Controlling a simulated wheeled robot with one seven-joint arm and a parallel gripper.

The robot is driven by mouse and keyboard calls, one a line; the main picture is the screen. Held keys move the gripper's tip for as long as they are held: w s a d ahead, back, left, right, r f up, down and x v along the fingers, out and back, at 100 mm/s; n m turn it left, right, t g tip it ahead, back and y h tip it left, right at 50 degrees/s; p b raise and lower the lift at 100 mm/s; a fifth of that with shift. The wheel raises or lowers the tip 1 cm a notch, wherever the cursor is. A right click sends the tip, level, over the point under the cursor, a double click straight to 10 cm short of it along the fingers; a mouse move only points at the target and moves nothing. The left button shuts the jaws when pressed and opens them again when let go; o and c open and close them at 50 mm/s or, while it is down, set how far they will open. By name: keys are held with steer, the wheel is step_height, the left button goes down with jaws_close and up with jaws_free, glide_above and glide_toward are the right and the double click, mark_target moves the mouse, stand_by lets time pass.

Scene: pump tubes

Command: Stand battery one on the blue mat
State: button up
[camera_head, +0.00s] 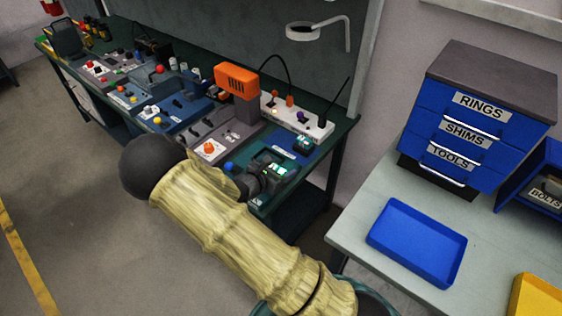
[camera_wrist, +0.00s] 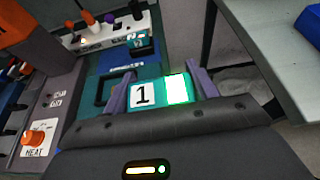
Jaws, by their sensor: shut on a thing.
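Whether battery one touches the bench is unclear.
Another battery-like block (camera_head: 304,145) stands on the mat's right part. A power strip (camera_head: 300,118) with plugs and cables lies behind it. An orange-headed machine (camera_head: 236,80) and a heat panel (camera_wrist: 36,137) stand left. A blue tray (camera_head: 415,240) is on the separate right table.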

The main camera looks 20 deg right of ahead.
steer(key=s+a+f, duration=0.1)
steer(key=s+f, duration=0.7)
steer(key=shift+a+f, duration=0.2)
steer(key=shift+f, duration=0.1)
